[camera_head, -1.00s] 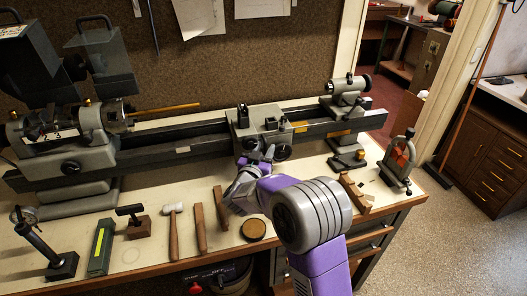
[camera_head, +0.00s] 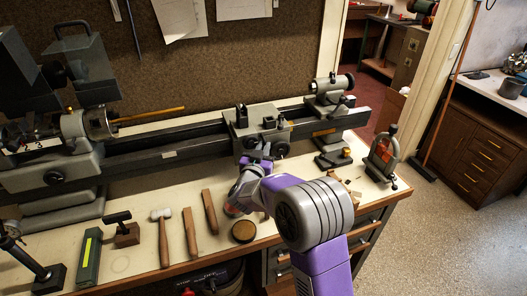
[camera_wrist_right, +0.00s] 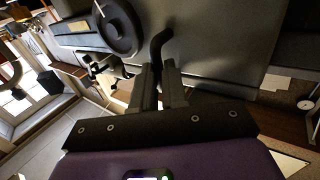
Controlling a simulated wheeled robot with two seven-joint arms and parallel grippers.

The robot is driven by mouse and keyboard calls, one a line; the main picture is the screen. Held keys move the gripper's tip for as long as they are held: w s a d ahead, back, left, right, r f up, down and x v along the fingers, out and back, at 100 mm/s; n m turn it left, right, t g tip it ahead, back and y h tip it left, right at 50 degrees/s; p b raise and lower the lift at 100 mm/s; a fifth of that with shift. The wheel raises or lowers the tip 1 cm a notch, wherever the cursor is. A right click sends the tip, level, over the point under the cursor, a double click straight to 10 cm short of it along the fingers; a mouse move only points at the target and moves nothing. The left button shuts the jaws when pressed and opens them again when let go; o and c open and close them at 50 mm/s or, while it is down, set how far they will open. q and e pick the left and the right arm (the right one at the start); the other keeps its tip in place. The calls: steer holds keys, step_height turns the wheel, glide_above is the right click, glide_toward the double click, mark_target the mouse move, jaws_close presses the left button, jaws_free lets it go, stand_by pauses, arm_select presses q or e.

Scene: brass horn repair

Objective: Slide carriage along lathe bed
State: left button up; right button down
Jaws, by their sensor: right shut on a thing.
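The grey carriage (camera_head: 243,126) sits on the long dark lathe bed (camera_head: 188,143), nearer the tailstock (camera_head: 330,93) than the headstock (camera_head: 75,128). Its front has a round black handwheel, which shows large in the right wrist view (camera_wrist_right: 118,28). My right gripper (camera_head: 265,163) is at the carriage's front. In the wrist view, its fingers (camera_wrist_right: 160,84) are shut on a dark bent handle (camera_wrist_right: 160,43) beside the handwheel. In the head view, my gripper and wrist partly hide the handle. My left gripper is not in view.
A mallet (camera_head: 163,238), wooden-handled tools (camera_head: 190,234) and a round brown tin (camera_head: 243,232) lie on the bench in front of the bed. A clamp-like stand (camera_head: 381,153) is at the right end. Bed beyond the carriage is clear up to the tailstock.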

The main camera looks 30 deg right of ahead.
steer(key=shift+s+d, duration=0.1)
steer(key=shift+d, duration=0.45)
steer(key=shift+a, duration=0.3)
steer(key=c, duration=1.2)
jaws_free()
steer(key=shift+a, duration=0.2)
steer(key=shift+o, duration=0.2)
steer(key=shift+d, duration=0.1)
steer(key=p+v, duration=0.1)
steer(key=v, duration=0.6)
steer(key=shift+s, duration=0.2)
